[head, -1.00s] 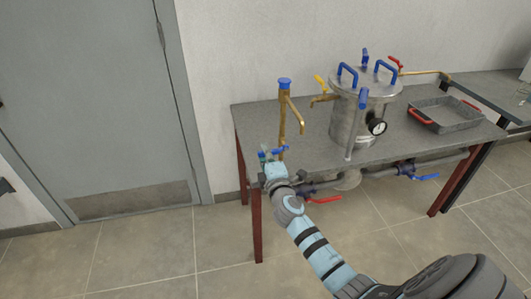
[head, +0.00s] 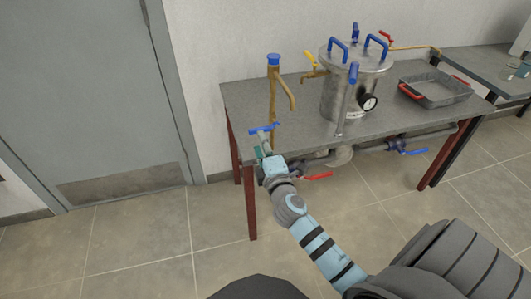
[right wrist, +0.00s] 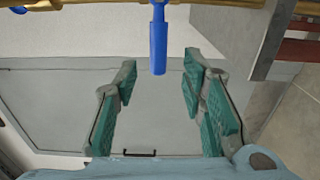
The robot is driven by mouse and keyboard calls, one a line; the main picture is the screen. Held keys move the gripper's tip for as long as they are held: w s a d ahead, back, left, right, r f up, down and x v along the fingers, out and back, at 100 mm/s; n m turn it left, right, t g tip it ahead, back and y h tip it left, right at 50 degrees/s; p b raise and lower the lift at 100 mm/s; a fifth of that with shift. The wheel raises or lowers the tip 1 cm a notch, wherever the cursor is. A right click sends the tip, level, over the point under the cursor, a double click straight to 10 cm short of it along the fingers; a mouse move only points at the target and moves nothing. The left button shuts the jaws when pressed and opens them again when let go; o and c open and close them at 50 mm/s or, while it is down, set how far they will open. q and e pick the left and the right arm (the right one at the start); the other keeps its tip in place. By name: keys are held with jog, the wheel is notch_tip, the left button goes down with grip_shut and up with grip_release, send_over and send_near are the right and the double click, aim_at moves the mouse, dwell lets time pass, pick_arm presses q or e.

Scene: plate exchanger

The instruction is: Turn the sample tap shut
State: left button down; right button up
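A blue lever handle (head: 264,129) sits low on a brass standpipe (head: 272,95) at the table's left front corner; I take this as the sample tap. The handle lies crosswise to the pipe. My right gripper (head: 264,150) is just below and in front of it. In the right wrist view, the blue handle (right wrist: 159,42) projects from a brass pipe (right wrist: 215,3) at the top edge. It points toward the space between the green-padded fingers (right wrist: 160,85), which are open, empty and apart from it. My left gripper is out of view.
The grey table (head: 300,115) carries a steel vessel (head: 345,95) with blue handles, a gauge (head: 368,102) and a tray (head: 435,95). A red lever (head: 318,176) and another blue lever (head: 412,152) are on pipework under the front edge. The floor before the table is clear.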

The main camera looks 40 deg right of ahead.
jog(key=v, duration=0.5)
jog(key=shift+s+a, duration=0.1)
jog(key=shift+s, duration=0.1)
jog(key=s+a+f+m+g+y+p, duration=0.1)
jog(key=s+f+m+g, duration=0.25)
jog(key=f, duration=0.75)
jog(key=s+f+m+g+y, duration=0.25)
jog(key=s+f, duration=0.25)
jog(key=f, duration=0.5)
jog(key=s+a+f+m+g+p, duration=0.1)
jog(key=s+f+m+g, duration=0.25)
jog(key=f, duration=0.75)
jog(key=s+a+f+m+g+p, duration=0.1)
jog(key=s+f, duration=0.4)
jog(key=s, duration=0.9)
jog(key=s+a+f+m+g+y+p, duration=0.1)
jog(key=s+f+g, duration=0.4)
jog(key=s, duration=1)
jog(key=a+m, duration=0.1)
jog(key=m, duration=0.1)
jog(key=shift+a+f+m+p, duration=0.25)
jog(key=shift+f+m+p, duration=0.1)
